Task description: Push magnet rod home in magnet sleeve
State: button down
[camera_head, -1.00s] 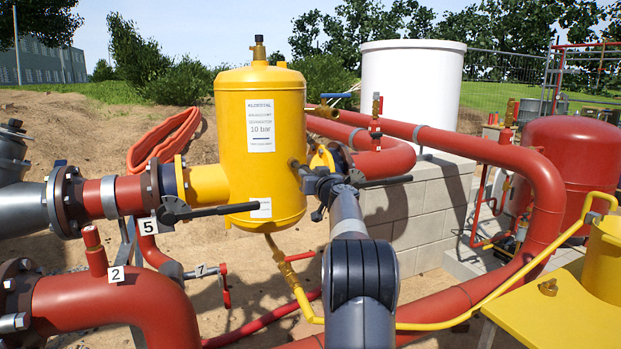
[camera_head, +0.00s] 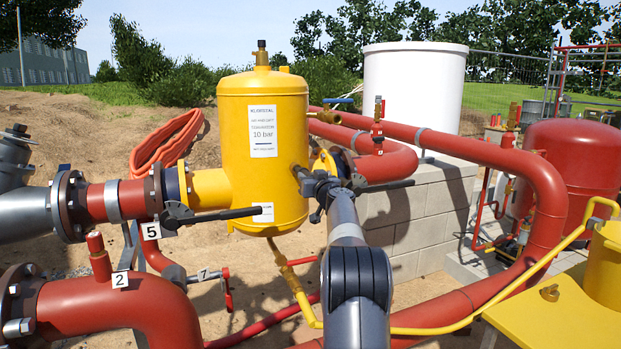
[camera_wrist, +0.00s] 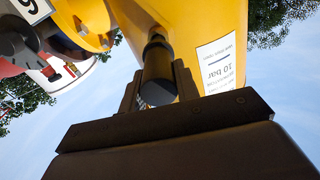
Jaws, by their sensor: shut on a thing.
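The yellow separator vessel (camera_head: 235,140), with a white 10 bar label, stands in the middle of the head view. It fills the upper part of the wrist view (camera_wrist: 215,25), where its label is upside down. My gripper (camera_wrist: 157,85) is shut on the magnet rod (camera_wrist: 157,78), a dark cylinder between its two fingers. The rod's far end lies close against the vessel in that view. I cannot clearly tell the magnet sleeve from the rod there, nor how deep the rod sits.
A black-handled valve (camera_head: 178,215) sits left of the vessel. Red pipes (camera_head: 545,190) curve behind and right of my arm. A white tank (camera_head: 415,90) stands behind on a block wall (camera_head: 395,225). A yellow platform (camera_head: 550,310) is at lower right. A thin yellow pipe (camera_head: 430,330) crosses low in front.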

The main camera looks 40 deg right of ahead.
aim_at(305, 170)
jog(key=shift+p+x, duration=1.9)
jog(key=shift+x, duration=0.1)
jog(key=shift+w+d+p, duration=0.15)
jog(key=shift+w+p, duration=0.35)
jog(key=shift+p, duration=0.1)
jog(key=c, duration=0.5)
grip_release()
jog(key=shift+f, duration=0.1)
jog(key=shift+s+f+b, duration=0.25)
jog(key=shift+s+b, duration=0.15)
jog(key=shift+b, duration=0.7)
jog(key=b+v, duration=0.5)
jog(key=b, duration=0.3)
jog(key=shift+s, duration=0.15)
jog(key=shift+s+a+r+b, duration=0.2)
jog(key=shift+s+a+b, duration=0.15)
jog(key=shift+s, duration=0.1)
jog(key=shift+s, duration=0.1)
